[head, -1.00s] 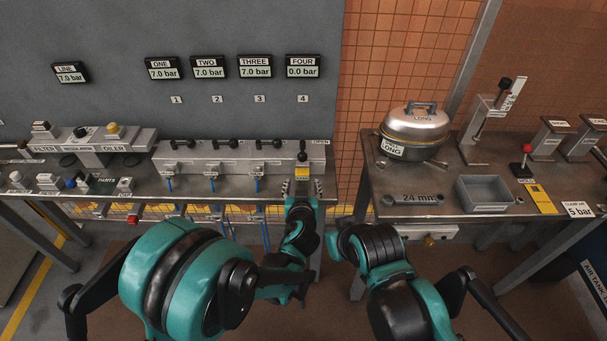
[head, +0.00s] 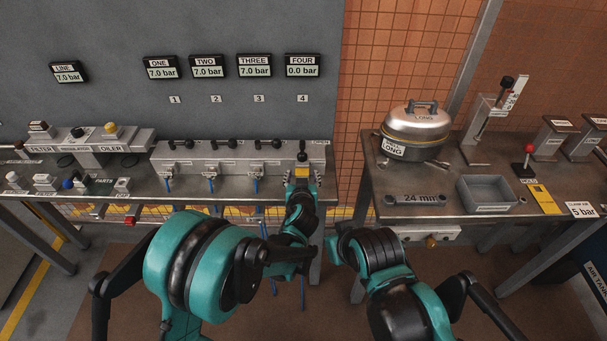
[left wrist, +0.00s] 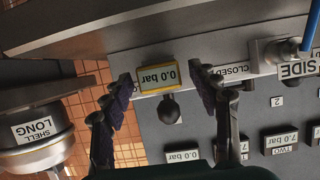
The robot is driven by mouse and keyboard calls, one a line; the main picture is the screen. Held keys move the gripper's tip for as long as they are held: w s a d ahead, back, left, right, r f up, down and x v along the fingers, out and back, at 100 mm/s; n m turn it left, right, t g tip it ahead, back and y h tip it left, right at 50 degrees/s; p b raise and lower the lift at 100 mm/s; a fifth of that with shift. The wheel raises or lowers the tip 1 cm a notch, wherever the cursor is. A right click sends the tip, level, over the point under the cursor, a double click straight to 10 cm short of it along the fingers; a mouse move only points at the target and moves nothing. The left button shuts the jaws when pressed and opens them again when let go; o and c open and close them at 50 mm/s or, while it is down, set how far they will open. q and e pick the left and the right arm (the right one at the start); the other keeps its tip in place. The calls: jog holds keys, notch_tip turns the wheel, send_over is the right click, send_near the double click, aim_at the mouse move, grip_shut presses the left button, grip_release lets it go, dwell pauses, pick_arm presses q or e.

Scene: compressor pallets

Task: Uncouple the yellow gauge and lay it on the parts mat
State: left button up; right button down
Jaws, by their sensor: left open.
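The yellow gauge (head: 302,172) sits at the front of the fourth station on the valve block, below a black-knobbed lever (head: 302,156). In the left wrist view the gauge (left wrist: 158,77) appears upside down and reads 0.0 bar. My left gripper (left wrist: 161,73) is open, with one finger on each side of the gauge and a visible gap on both sides. It also shows at the gauge in the head view (head: 302,184). The parts area, labelled PARTS (head: 104,181), lies on the left bench; the mat's outline is hard to make out. My right gripper is not visible.
Wall display FOUR (head: 303,66) reads 0.0 bar; the LINE, ONE, TWO and THREE displays read 7.0 bar. Blue hoses hang below the other stations. The right bench holds a silver shell (head: 416,128), a 24 mm wrench (head: 414,199) and a grey tray (head: 487,194).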

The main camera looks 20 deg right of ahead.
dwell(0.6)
pick_arm(q)
grip_shut()
jog(key=s+a, duration=0.1)
jog(key=s, duration=0.4)
jog(key=shift+s+a, duration=0.3)
jog(key=shift+s, duration=0.1)
dwell(0.7)
dwell(0.3)
